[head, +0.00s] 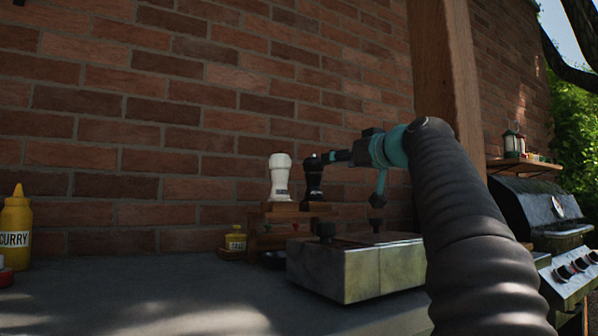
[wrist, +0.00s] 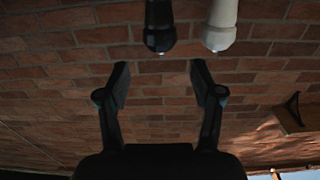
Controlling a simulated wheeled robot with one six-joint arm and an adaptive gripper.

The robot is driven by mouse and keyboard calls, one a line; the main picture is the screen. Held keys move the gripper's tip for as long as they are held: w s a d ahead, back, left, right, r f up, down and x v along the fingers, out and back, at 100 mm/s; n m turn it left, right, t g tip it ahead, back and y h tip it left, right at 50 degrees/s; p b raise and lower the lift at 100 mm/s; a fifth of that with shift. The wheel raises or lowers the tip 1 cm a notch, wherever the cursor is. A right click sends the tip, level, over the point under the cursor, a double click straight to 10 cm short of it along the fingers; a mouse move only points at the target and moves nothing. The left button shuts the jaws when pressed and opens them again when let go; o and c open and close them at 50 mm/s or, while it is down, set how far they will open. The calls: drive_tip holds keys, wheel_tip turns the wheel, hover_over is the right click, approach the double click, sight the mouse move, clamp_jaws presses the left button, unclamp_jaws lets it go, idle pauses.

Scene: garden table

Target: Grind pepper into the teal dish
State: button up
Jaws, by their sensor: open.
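A black mill (head: 314,182) stands upright on a small wooden rack, beside a white mill (head: 280,180). The two mills also show in the wrist view, upside down at the top edge: the black mill (wrist: 160,25) and the white mill (wrist: 220,25). My gripper (wrist: 160,72) is open and empty. Its fingertips point toward the black mill, which lies between them in line but beyond their tips. In the head view my gripper (head: 334,157) is level with the black mill's head, just to its right. I cannot make out a teal dish in either view.
The wooden rack (head: 291,207) stands by the brick wall. A grey metal box (head: 345,275) with dark knobs sits in front of it. A small yellow jar (head: 236,243) and a curry bottle (head: 15,225) stand left. A grill (head: 550,220) is right. The middle left tabletop is clear.

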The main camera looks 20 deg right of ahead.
sight(308, 167)
drive_tip(key=w+p, duration=0.1)
drive_tip(key=w, duration=0.3)
drive_tip(key=w+a+p, duration=0.1)
drive_tip(key=w, duration=0.3)
drive_tip(key=w+a+p, duration=0.1)
drive_tip(key=w+p, duration=0.1)
drive_tip(key=w, duration=0.2)
drive_tip(key=shift+w+a+r, duration=0.1)
drive_tip(key=shift+w+r, duration=0.1)
drive_tip(key=shift+w, duration=0.05)
drive_tip(key=shift+w+a+f+p, duration=0.15)
drive_tip(key=shift+w+p, duration=0.2)
drive_tip(key=shift+w, duration=0.45)
drive_tip(key=c, duration=1)
